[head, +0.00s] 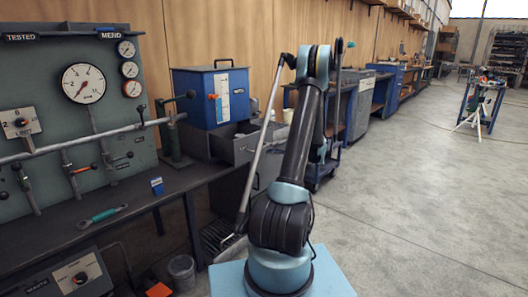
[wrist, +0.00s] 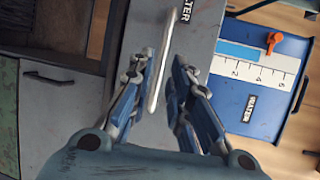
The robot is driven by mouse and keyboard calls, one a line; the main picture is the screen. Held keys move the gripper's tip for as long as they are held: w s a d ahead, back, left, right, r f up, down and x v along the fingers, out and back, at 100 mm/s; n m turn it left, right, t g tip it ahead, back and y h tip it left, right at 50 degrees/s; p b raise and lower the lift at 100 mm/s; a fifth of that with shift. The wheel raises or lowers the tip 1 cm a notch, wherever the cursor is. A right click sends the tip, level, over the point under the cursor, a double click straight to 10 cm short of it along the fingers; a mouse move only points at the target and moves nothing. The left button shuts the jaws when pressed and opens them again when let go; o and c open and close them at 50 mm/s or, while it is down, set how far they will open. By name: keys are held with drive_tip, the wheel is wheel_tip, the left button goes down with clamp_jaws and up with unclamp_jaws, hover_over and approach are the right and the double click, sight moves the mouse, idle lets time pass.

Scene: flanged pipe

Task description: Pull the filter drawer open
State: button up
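The grey filter drawer (head: 238,147) sits under a blue box in the head view. It stands out from its housing, and part of its inside shows from above. My gripper (wrist: 164,58) is open, with one finger on each side of the bar. Narrow gaps seem to show between the bar and the fingertips; contact is unclear. In the head view my gripper is hidden behind my arm.
The blue box (head: 210,97) with a white scale and orange knob stands above the drawer. A dark bench (head: 140,190) holds a green-handled wrench (head: 102,215). A gauge panel (head: 60,130) stands at left.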

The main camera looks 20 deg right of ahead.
drive_tip(key=v, duration=0.5)
drive_tip(key=shift+s+d, duration=0.15)
drive_tip(key=shift+d, duration=0.1)
drive_tip(key=s+a+r+n+g+h, duration=0.1)
drive_tip(key=s+a+r, duration=0.2)
drive_tip(key=a, duration=0.3)
drive_tip(key=s+a+r+g+h, duration=0.2)
drive_tip(key=a+r, duration=0.2)
drive_tip(key=a, duration=0.3)
drive_tip(key=s+a+r+n+g+h, duration=0.2)
drive_tip(key=s+a, duration=0.6)
drive_tip(key=s, duration=0.3)
drive_tip(key=s+f+n+h, duration=0.2)
drive_tip(key=s+f+h, duration=0.2)
drive_tip(key=s, duration=1)
drive_tip(key=s+f+n+g+h, duration=0.1)
drive_tip(key=s+f+h, duration=0.3)
drive_tip(key=s, duration=1)
drive_tip(key=shift+a+f+n, duration=0.15)
drive_tip(key=shift+a+n, duration=0.2)
drive_tip(key=shift+n, duration=0.45)
